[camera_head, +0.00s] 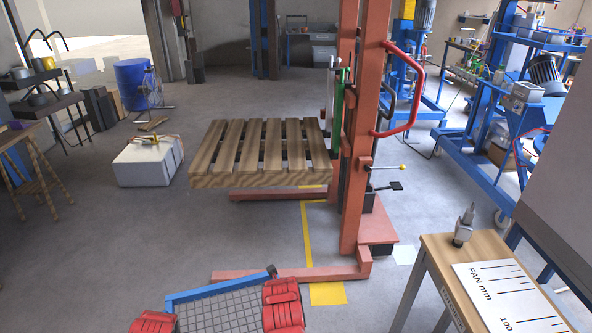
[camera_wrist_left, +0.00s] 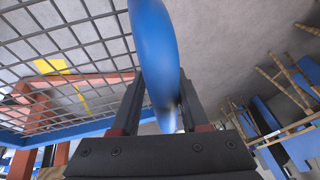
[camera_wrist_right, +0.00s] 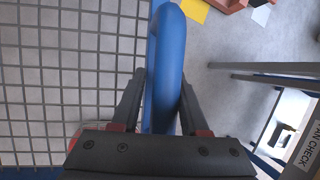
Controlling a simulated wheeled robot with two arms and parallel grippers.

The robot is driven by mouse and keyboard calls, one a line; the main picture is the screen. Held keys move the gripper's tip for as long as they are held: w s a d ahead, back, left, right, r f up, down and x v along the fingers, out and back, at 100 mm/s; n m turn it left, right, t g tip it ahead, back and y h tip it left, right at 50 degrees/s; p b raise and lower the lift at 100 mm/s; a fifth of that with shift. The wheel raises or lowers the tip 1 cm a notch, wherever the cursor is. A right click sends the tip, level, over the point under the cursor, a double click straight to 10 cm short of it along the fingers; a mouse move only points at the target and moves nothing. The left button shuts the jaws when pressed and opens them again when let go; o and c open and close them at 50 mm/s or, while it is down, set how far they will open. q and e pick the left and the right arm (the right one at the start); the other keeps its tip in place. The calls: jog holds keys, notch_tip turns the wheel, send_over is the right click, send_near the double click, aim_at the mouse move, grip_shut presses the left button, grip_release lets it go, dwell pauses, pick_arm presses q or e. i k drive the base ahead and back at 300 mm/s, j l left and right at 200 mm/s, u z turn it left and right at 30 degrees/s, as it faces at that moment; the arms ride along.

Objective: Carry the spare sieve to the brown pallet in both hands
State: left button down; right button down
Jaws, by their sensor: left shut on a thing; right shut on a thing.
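The spare sieve, a grey wire mesh in a blue frame (camera_head: 215,289), is held in front of me at the bottom of the head view. My left gripper (camera_wrist_left: 158,110) is shut on the sieve's blue handle (camera_wrist_left: 155,50) in the left wrist view. My right gripper (camera_wrist_right: 160,105) is shut on the blue handle (camera_wrist_right: 168,60) at the other side. The sieve's near part is cut off by the head view's bottom edge. The brown pallet (camera_head: 262,150), of wooden slats, is ahead, raised off the floor beside an orange stacker's mast; its top looks empty.
The orange stacker mast (camera_head: 360,130) stands right of the pallet, with a leg (camera_head: 300,272) on the floor just beyond the sieve. A wooden-topped table (camera_head: 475,248) is close on the right. A white box (camera_head: 147,163) sits left of the pallet.

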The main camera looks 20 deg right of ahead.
aim_at(261, 149)
jog(key=i+z, duration=0.1)
jog(key=i, duration=0.85)
jog(key=i+z, duration=0.15)
jog(key=i, duration=0.8)
jog(key=j, duration=0.1)
